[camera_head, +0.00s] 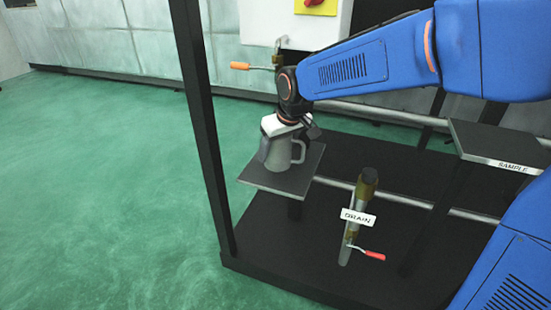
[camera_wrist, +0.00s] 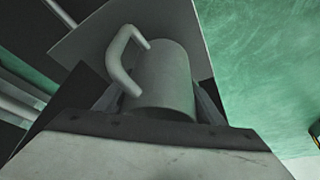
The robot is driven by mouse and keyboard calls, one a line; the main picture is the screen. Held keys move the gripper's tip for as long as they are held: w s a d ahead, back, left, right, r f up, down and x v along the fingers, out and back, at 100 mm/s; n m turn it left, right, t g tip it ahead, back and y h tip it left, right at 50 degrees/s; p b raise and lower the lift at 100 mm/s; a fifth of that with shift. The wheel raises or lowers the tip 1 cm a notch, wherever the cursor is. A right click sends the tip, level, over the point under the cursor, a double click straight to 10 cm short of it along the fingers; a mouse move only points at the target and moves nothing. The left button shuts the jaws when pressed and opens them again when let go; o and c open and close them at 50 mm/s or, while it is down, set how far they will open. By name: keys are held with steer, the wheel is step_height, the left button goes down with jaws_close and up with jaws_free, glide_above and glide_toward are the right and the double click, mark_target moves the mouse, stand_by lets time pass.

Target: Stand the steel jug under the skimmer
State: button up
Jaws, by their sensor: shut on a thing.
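The grey steel jug (camera_head: 279,151) is upright, with its handle on the right in the head view. It is on or just above a small dark square plate (camera_head: 292,185); I cannot tell whether it touches. My gripper (camera_head: 287,122) is shut on the jug near its top, from above. In the wrist view the jug (camera_wrist: 165,78) is between the fingers of my gripper (camera_wrist: 155,105), with its handle at upper left and the plate (camera_wrist: 185,22) beyond it. A brass valve with an orange handle (camera_head: 241,66) is behind and above. I see no skimmer label.
A brass-topped pipe labelled DRAIN (camera_head: 359,216) with a red lever stands right of the plate. A shelf labelled SAMPLE (camera_head: 495,142) is at the right. A black post (camera_head: 203,130) rises left of the jug. Green floor lies open at the left.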

steer(key=shift+w+a+f, duration=0.1)
steer(key=shift+w+a, duration=0.1)
steer(key=shift+w, duration=0.1)
steer(key=shift+f, duration=1.65)
steer(key=o, duration=1.2)
steer(key=shift+f, duration=0.1)
steer(key=shift+c, duration=0.2)
steer(key=v, duration=1.2)
steer(key=shift+d, duration=0.1)
